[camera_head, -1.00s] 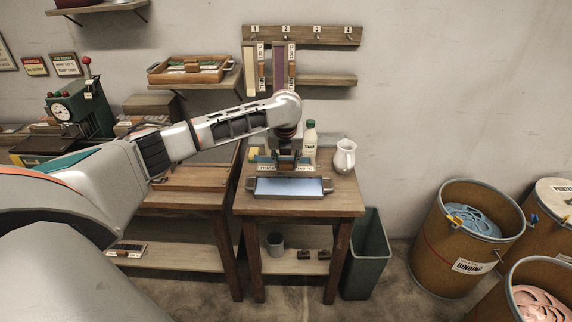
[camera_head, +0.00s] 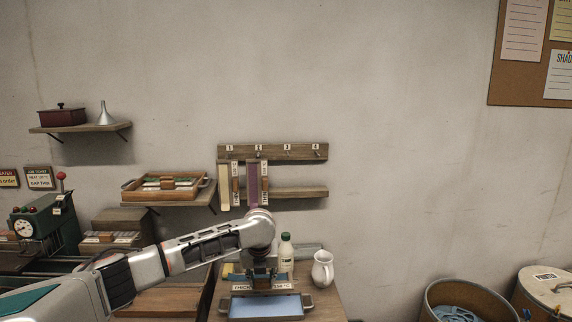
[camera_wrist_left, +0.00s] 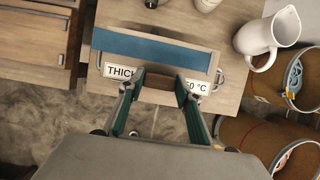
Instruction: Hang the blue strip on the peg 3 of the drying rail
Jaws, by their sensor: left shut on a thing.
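My left gripper (camera_head: 262,278) is shut on a brown block (camera_wrist_left: 158,88) of a white-labelled piece reading "THICK" and "°C", above the small bench. In the left wrist view a blue band (camera_wrist_left: 150,48) lies just beyond the label; I take it for the blue strip, though I cannot clearly part it from the tray below. The fingers hide the label's middle. The drying rail (camera_head: 272,152) is on the wall, above and beyond the gripper. Peg 3 (camera_head: 287,154) is bare. My right gripper is not in view.
A tray with a light-blue surface (camera_head: 265,307) stands on the bench. A bottle (camera_head: 286,254) and a white pitcher (camera_head: 323,269) stand close to the right of my gripper.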

